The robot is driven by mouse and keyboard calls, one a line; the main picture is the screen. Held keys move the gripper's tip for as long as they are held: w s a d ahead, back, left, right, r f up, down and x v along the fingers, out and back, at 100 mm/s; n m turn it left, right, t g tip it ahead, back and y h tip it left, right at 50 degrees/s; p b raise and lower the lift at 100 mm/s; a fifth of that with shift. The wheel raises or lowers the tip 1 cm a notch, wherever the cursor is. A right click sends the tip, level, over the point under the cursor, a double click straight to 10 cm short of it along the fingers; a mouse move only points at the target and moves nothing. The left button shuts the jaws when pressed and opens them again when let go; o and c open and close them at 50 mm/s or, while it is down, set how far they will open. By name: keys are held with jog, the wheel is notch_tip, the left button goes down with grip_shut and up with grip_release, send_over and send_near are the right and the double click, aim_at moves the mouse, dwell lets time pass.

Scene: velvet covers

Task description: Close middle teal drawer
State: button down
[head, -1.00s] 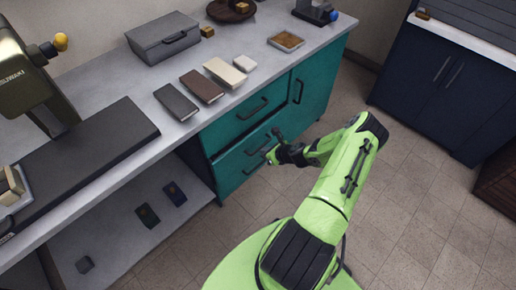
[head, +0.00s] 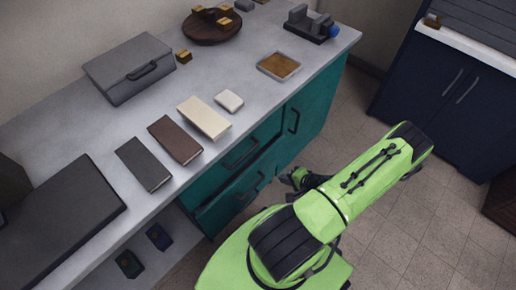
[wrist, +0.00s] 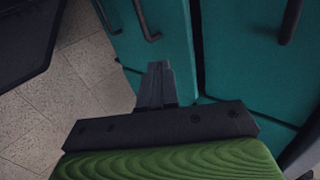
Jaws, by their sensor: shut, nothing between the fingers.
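The teal drawer unit (head: 283,148) is under the counter. Its middle drawer (head: 232,201) has a dark bar handle and seems to stand slightly out, with a dark gap above its front. The upper drawer's handle (head: 240,154) is above it. My gripper (head: 292,181) is beside the middle drawer's right end, partly hidden behind my arm. In the wrist view my gripper (wrist: 157,68) is shut and empty, its fingertips close to the teal fronts (wrist: 165,52); I cannot tell whether they touch.
The grey counter (head: 215,100) above carries a grey case (head: 130,72), several flat books, a round wooden tray (head: 212,30) and a small framed tray (head: 279,66). A dark blue cabinet (head: 440,95) stands at the right. The tiled floor (head: 370,240) between is open.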

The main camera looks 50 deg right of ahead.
jog(key=b, duration=0.3)
send_near(257, 168)
notch_tip(257, 168, down, 4)
jog(key=w, duration=0.2)
jog(key=w+b, duration=0.1)
jog(key=shift+w+a+n, duration=0.2)
jog(key=shift+w+n, duration=0.15)
jog(key=shift+n, duration=0.05)
jog(key=shift+w+r, duration=0.15)
jog(key=shift+w, duration=0.15)
